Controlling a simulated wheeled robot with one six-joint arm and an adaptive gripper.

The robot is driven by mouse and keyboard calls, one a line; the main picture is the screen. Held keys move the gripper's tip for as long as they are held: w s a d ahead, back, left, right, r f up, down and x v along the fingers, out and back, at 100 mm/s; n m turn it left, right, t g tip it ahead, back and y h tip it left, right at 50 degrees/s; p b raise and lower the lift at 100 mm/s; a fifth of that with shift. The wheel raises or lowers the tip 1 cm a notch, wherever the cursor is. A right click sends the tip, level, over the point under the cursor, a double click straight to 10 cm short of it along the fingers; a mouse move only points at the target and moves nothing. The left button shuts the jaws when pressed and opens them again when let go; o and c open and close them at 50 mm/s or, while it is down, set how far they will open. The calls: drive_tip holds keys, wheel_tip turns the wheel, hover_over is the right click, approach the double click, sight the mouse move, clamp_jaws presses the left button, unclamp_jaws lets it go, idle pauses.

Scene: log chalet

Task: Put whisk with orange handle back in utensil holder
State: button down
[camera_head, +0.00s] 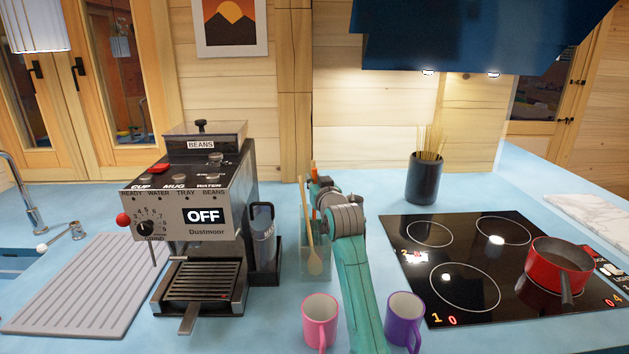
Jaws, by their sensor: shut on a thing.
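My arm reaches away over the blue counter, and my gripper (321,190) is at its far end, mostly hidden by the wrist. It is shut on the whisk, whose orange handle (313,170) shows as a small upright piece at the gripper's top. The whisk's wire end is hidden or too small to make out. A clear utensil holder (317,262) stands below the gripper, partly behind my arm. A wooden spoon (305,222) leans in it, bowl end down. I cannot tell whether the whisk's lower end is inside the holder or above it.
A coffee machine (200,220) with a dark side tray holding a jug (263,235) stands to the left. A pink mug (319,320) and a purple mug (403,318) flank my arm in front. A hob (460,262) with a red pan (560,266) and a dark jar (425,180) of thin sticks are right.

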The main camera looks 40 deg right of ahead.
drive_tip(key=shift+f, duration=0.45)
idle(0.6)
drive_tip(key=c, duration=1.1)
unclamp_jaws()
drive_tip(key=shift+o, duration=0.2)
drive_tip(key=shift+r, duration=4.2)
drive_tip(key=shift+a, duration=0.1)
